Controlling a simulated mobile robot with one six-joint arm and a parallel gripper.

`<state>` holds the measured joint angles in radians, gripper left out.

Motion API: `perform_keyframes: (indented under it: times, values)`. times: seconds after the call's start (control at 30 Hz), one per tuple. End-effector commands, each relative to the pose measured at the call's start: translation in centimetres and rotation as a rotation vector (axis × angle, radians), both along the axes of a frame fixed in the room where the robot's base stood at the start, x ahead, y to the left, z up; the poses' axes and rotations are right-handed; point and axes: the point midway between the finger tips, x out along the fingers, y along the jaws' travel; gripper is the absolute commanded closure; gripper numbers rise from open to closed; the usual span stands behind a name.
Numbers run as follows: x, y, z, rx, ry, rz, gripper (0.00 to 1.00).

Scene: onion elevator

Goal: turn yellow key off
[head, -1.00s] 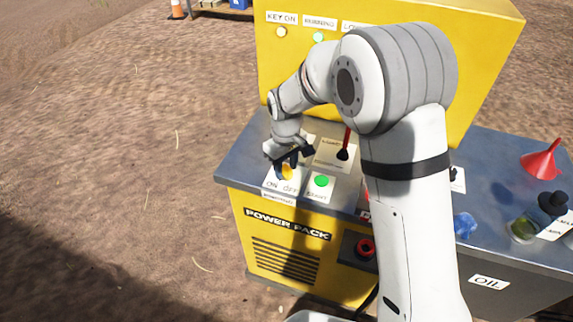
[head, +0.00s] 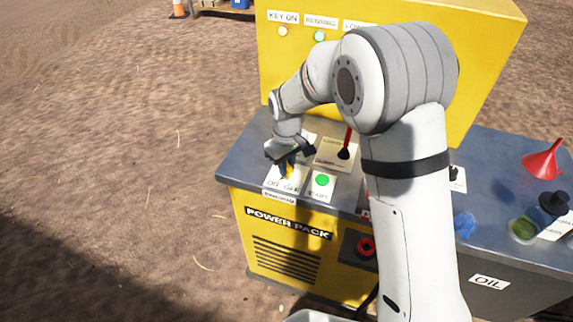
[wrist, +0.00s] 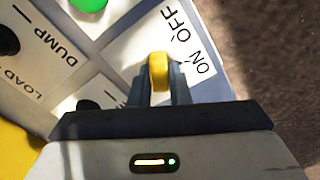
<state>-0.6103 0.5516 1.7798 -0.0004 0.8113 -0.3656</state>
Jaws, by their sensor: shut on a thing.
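The yellow key (wrist: 159,72) stands on the white ON/OFF plate (wrist: 190,30), in the wrist view between my two fingers. My gripper (wrist: 160,88) is shut on the key. In the head view my gripper (head: 287,165) is at the key over the panel's front left, and the key (head: 287,172) is mostly hidden by the fingers. The ON and OFF labels show on the plate (head: 283,188) just in front of the gripper. In the wrist view the key's long side points roughly up the picture, to the left of the OFF label.
A green start button (head: 322,180) sits right of the key plate. A red-handled lever (head: 345,145) stands behind it. The yellow backboard (head: 290,70) has KEY ON and RUNNING lamps.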

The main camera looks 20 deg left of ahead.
Motion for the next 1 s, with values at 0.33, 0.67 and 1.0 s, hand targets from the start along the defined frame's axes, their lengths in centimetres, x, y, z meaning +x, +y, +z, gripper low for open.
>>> perform_keyframes:
  times: [0.33, 0.67, 1.0]
  values:
    - [0.05, -0.02, -0.03, 0.002, -0.002, 0.139, 1.0]
    - [0.05, -0.06, -0.06, 0.002, -0.002, 0.434, 1.0]
    - [0.07, -0.07, -0.01, 0.002, -0.003, 0.744, 1.0]
